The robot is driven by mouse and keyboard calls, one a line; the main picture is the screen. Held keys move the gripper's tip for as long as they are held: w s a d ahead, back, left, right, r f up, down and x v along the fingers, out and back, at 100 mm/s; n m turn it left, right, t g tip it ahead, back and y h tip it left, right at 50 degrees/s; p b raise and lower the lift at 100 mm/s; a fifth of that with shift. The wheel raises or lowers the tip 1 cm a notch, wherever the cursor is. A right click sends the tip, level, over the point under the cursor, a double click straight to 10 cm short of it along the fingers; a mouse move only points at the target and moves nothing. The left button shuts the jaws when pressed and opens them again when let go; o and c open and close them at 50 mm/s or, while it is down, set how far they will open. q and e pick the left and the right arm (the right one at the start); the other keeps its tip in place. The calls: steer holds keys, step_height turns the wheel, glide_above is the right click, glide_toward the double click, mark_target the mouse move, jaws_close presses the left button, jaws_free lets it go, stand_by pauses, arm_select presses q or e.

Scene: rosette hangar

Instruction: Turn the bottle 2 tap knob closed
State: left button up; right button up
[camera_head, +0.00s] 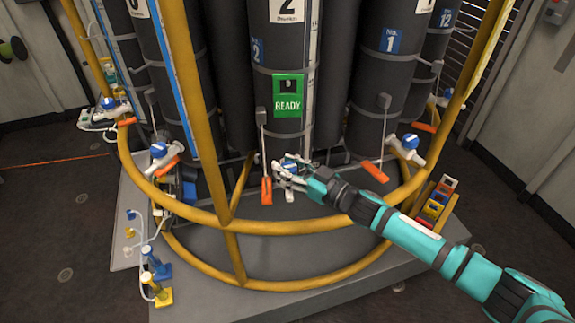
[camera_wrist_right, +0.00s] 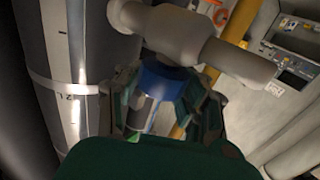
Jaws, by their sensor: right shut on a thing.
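Bottle 2 (camera_head: 290,60) is a tall dark grey cylinder in the middle of the head view, with a "2" label and a green READY tag (camera_head: 288,97). Its white tap sits low on the front, partly hidden by my right gripper (camera_head: 290,174). The blue tap knob (camera_head: 290,163) shows between the fingers. In the right wrist view the blue knob (camera_wrist_right: 162,82) is between the two fingers, which are shut on it. The pale tap body (camera_wrist_right: 180,35) lies just beyond it. My left gripper is not in view.
Yellow rails (camera_head: 262,228) curve around the bottles, with my right arm reaching over them. An orange-tipped lever (camera_head: 266,190) hangs just left of the gripper. Neighbouring taps with blue knobs (camera_head: 410,141) stand either side. A rack of coloured blocks (camera_head: 434,204) is at right.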

steer(key=shift+s+a+m+t+h, duration=0.1)
steer(key=shift+a+m+t+h, duration=0.05)
steer(key=shift+m+t+h, duration=0.4)
steer(key=shift+f+m+t+h, duration=0.1)
steer(key=shift+m+t+h, duration=0.65)
steer(key=shift+t, duration=0.1)
steer(key=shift+m+t+h, duration=0.4)
steer(key=shift+t+h, duration=0.1)
steer(key=shift+h, duration=0.1)
steer(key=shift+f, duration=0.1)
steer(key=o, duration=0.8)
steer(key=shift+d, duration=0.2)
steer(key=o, duration=0.5)
steer(key=shift+s+d+r, duration=0.1)
steer(key=shift+d+r, duration=0.05)
steer(key=shift+r, duration=0.05)
